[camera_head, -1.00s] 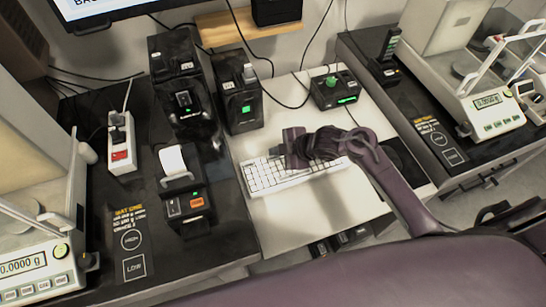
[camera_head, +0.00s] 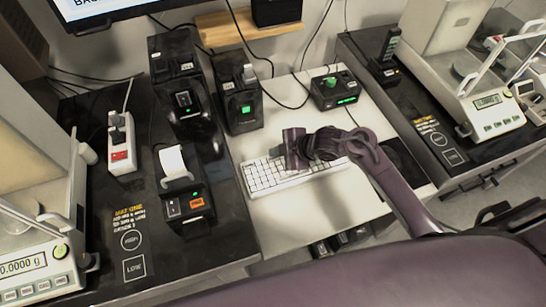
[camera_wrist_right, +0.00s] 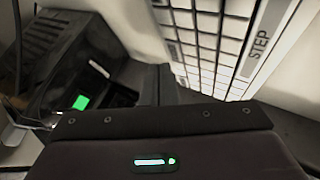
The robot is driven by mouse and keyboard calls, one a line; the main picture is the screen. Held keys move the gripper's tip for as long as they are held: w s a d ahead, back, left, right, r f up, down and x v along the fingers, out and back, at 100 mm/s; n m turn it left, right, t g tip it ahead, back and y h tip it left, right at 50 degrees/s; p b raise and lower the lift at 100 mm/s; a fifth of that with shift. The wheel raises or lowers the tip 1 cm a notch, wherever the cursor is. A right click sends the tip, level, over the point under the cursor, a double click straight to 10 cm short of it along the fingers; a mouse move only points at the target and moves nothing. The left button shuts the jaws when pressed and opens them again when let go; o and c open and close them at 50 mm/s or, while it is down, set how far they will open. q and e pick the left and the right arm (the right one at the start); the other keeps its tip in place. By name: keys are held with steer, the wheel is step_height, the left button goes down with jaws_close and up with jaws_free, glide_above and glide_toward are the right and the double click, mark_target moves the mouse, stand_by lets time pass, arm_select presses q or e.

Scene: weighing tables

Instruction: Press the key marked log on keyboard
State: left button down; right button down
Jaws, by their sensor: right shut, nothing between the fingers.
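The white keyboard (camera_head: 262,178) lies on the pale table between the two dark counters. My right gripper (camera_wrist_right: 158,85) hangs over the keyboard's back edge, its fingers shut and empty. In the head view my right wrist covers part of the keys. In the right wrist view the keyboard (camera_wrist_right: 208,45) stands at upper right, beside the fingertips, with a wide strip marked STEP (camera_wrist_right: 262,45). I cannot read a key marked log in either view. I cannot tell whether the fingertips touch the keyboard. My left gripper is not in view.
Behind the keyboard stand a black device with a green-lit button (camera_head: 245,112) and a small box with a green knob (camera_head: 332,88). A label printer (camera_head: 183,195) stands on the left counter. Balances stand at both sides. The pale tabletop in front of the keyboard is clear.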

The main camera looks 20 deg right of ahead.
mark_target(277, 159)
steer(key=shift+f, duration=0.1)
stand_by(0.5)
steer(key=shift+f, duration=0.35)
steer(key=shift+f+b, duration=0.4)
steer(key=shift+b, duration=0.1)
stand_by(0.4)
stand_by(0.3)
steer(key=shift+r+p, duration=0.8)
steer(key=shift+p, duration=0.05)
step_height(277, 159, up, 5)
steer(key=p, duration=0.5)
steer(key=shift+r, duration=0.1)
